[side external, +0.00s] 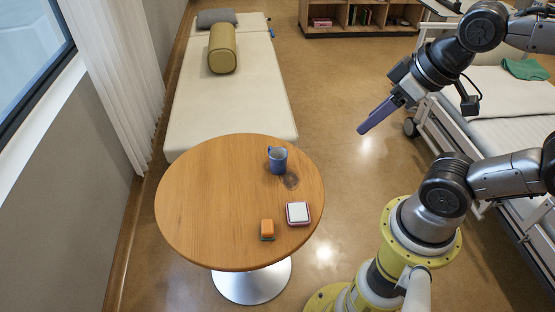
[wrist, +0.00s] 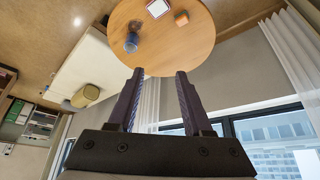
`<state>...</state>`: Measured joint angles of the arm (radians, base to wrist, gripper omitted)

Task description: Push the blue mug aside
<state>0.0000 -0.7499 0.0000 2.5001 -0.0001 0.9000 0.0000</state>
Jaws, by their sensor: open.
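The blue mug (side external: 278,161) stands upright on the round wooden table (side external: 205,205), near its back right edge in the side view. A dark round patch (side external: 290,180) lies on the tabletop just in front of it. The mug also shows in the wrist view (wrist: 131,42), near the table's edge. My gripper (side external: 363,130) is in the air to the right of the table in the side view, apart from the mug. In the wrist view its two fingers (wrist: 160,74) are spread with nothing between them.
A white square item with a reddish rim (side external: 298,213) and an orange block-like item (side external: 267,228) sit near the table's front right. The table's left half is bare. A cream couch (side external: 205,105) with an olive bolster (side external: 222,48) stands behind. A bed (side external: 500,95) is at right.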

